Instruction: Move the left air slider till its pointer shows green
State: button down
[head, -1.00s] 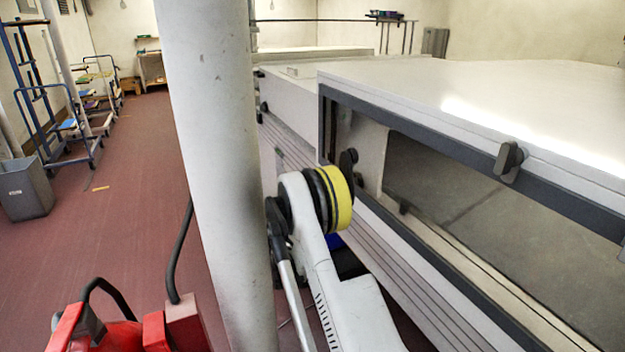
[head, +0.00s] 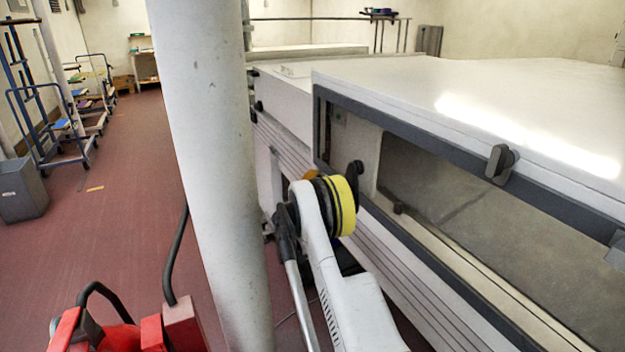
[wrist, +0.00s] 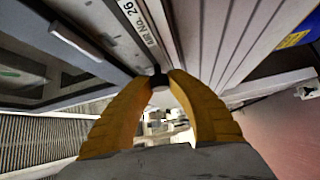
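My gripper (wrist: 161,75) has two yellow-orange fingers in the wrist view, pointing along the tunnel's side. A small dark piece (wrist: 159,81) shows between the fingertips. I cannot tell whether it is the slider's knob or whether the fingers press on it.
The grey-framed tunnel hood (head: 470,90) with dark handles (head: 499,163) fills the right. A white post (head: 205,150) stands close left of my arm. A grey bin (head: 22,190) and trolleys (head: 55,130) are far left; the red floor between is open.

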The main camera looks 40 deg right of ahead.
aim_at(321, 176)
jog(key=s, duration=0.3)
jog(key=shift+s+a, duration=0.25)
jog(key=shift+a, duration=0.15)
jog(key=c, duration=1.3)
grip_release()
jog(key=shift+d, duration=0.1)
jog(key=shift+o, duration=0.2)
jog(key=v, duration=1.2)
jog(key=shift+f, duration=0.1)
